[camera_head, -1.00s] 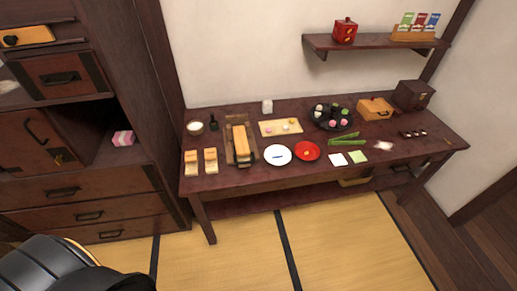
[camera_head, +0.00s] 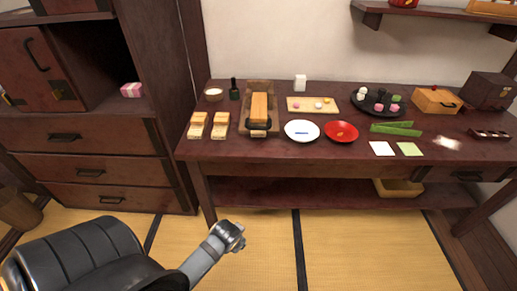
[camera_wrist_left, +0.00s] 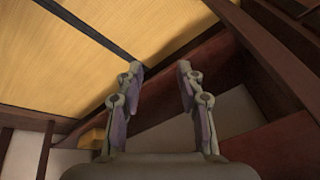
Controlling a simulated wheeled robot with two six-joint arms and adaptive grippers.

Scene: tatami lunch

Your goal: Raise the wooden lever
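My left gripper (camera_head: 232,236) is low in front of the table, over the tatami and well apart from the bar. In the left wrist view its two fingers (camera_wrist_left: 160,67) are spread with nothing between them. The lever is not seen there. My right gripper is not in view.
Two small wooden stands (camera_head: 198,125), a white plate (camera_head: 302,131) and a red plate (camera_head: 341,131) sit near the bar. A dark bottle (camera_head: 234,91) stands left of it. The table's front edge (camera_head: 300,160) lies between my gripper and the tabletop. The tatami (camera_head: 350,245) is clear.

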